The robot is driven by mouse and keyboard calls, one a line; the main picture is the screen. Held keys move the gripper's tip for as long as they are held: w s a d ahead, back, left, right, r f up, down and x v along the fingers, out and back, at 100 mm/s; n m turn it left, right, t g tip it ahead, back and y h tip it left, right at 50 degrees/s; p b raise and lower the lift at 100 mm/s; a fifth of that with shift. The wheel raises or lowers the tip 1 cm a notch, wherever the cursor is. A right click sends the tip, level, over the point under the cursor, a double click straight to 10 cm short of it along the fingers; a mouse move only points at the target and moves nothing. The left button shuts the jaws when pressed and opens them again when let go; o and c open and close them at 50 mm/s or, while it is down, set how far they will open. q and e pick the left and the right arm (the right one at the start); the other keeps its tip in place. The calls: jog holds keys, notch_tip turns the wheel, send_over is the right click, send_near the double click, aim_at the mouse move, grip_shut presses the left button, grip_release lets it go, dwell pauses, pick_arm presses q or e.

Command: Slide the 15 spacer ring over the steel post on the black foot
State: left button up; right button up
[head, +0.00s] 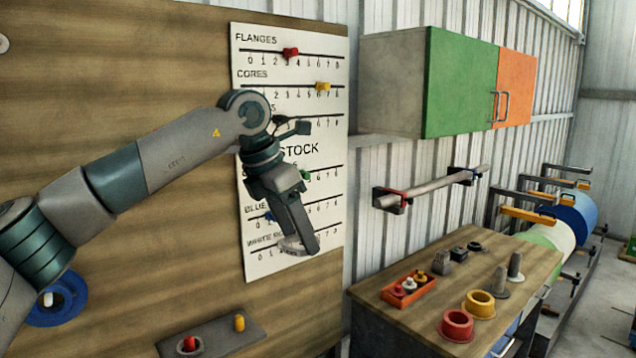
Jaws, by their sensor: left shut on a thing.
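My left gripper (302,240) hangs in front of the white stock board, pointing down, and is shut on a pale grey ring (288,245). The fingers cover part of the ring and I cannot read a number on it. Two grey posts stand upright on the wooden bench at the right: one (515,264) on a dark foot, farther back, and one (502,278) on a grey-looking foot, nearer. Nothing shows around either post. The gripper and ring are well to the left of both posts. My right gripper is not in view.
On the bench (405,322) are a red flanged cup (457,325), a yellow one (480,303), an orange tray (391,298) with small parts, and small dark pieces (458,254). A roller bar (430,188) and a green-and-orange cabinet (460,85) are on the wall above.

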pick_arm(q)
jog(key=s+a+f+m+g+b, duration=0.1)
jog(key=s+a+f+m+g, duration=0.2)
jog(key=f, duration=0.7)
jog(key=s+a+f+m+b, duration=0.1)
jog(key=s+a+f+m, duration=0.2)
jog(key=a+f+m, duration=0.5)
jog(key=s+f+m+g+b, duration=0.1)
jog(key=s+f+m+g, duration=0.15)
jog(key=f, duration=1.05)
jog(key=s+a+f+m+y, duration=0.1)
jog(key=s+a+f+m, duration=0.2)
jog(key=s+f, duration=0.3)
jog(key=s+a+f+m+y+b, duration=0.1)
jog(key=s+a+f+m, duration=0.2)
jog(key=s, duration=0.4)
jog(key=s+a+f+m+g+y+b, duration=0.1)
jog(key=s+a+f+m, duration=0.2)
jog(key=s+f, duration=0.3)
notch_tip(320, 180, down, 3)
jog(key=shift+s+a+r+m+y, duration=0.15)
jog(key=shift+m+y, duration=0.25)
jog(key=shift+m, duration=0.45)
